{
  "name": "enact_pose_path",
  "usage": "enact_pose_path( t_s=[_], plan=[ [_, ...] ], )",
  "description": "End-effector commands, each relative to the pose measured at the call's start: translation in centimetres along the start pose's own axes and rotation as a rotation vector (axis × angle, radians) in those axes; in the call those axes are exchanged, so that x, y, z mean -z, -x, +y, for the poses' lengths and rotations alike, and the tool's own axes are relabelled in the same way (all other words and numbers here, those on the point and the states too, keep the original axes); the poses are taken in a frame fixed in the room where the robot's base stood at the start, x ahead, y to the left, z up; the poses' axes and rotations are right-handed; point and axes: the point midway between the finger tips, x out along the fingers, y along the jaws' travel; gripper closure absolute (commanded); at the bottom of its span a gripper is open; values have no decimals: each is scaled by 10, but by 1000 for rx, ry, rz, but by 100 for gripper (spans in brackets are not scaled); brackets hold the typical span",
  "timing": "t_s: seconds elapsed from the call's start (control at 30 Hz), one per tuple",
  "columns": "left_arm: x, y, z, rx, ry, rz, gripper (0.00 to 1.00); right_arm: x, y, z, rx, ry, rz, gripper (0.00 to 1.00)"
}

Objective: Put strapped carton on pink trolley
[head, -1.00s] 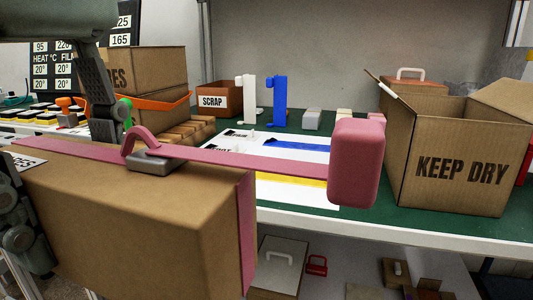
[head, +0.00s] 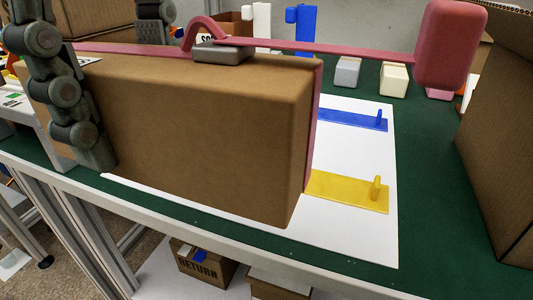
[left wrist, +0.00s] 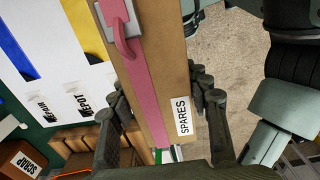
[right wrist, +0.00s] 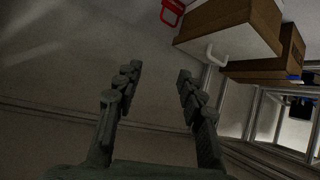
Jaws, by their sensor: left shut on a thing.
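The strapped carton (head: 190,130) is a brown box with a pink strap and a grey buckle (head: 222,52). My left gripper (left wrist: 160,95) is shut across the carton's narrow width, one finger on each side, near the end labelled SPARES (left wrist: 182,116). In the head view, the near finger lies on the carton's front face; the far finger is partly hidden. My right gripper (right wrist: 158,75) is open and empty in the right wrist view. I cannot make out a pink trolley in any view.
A green bench (head: 430,170) carries a white sheet with blue (head: 350,119) and yellow (head: 345,191) pegged strips. A large open carton (head: 500,130) stands close at right. A RETURN box (head: 207,264) sits on the lower shelf. Floor shows at the lower left.

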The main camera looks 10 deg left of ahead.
Motion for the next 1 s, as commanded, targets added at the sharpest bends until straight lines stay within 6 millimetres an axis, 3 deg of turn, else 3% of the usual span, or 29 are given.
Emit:
enact_pose_path(
  t_s=[0.1, 0.4, 0.63, 0.87, 1.0],
  plan=[
    [-19, -21, 22, 6, -3, 1, 94, 26, -2, -14, 30, -8, 133, 60],
    [-55, -52, 66, 1, 1, 0, 94, 35, 0, -17, 36, -10, 163, 60],
    [-60, -63, 73, 0, 1, 0, 94, 38, 0, -18, 39, -11, 179, 60],
    [-60, -95, 72, 0, 1, 0, 94, 55, 3, -26, 57, -19, 262, 60],
    [-60, -97, 73, -1, 1, -1, 94, 58, 4, -27, 59, -19, 270, 60]
  ],
)
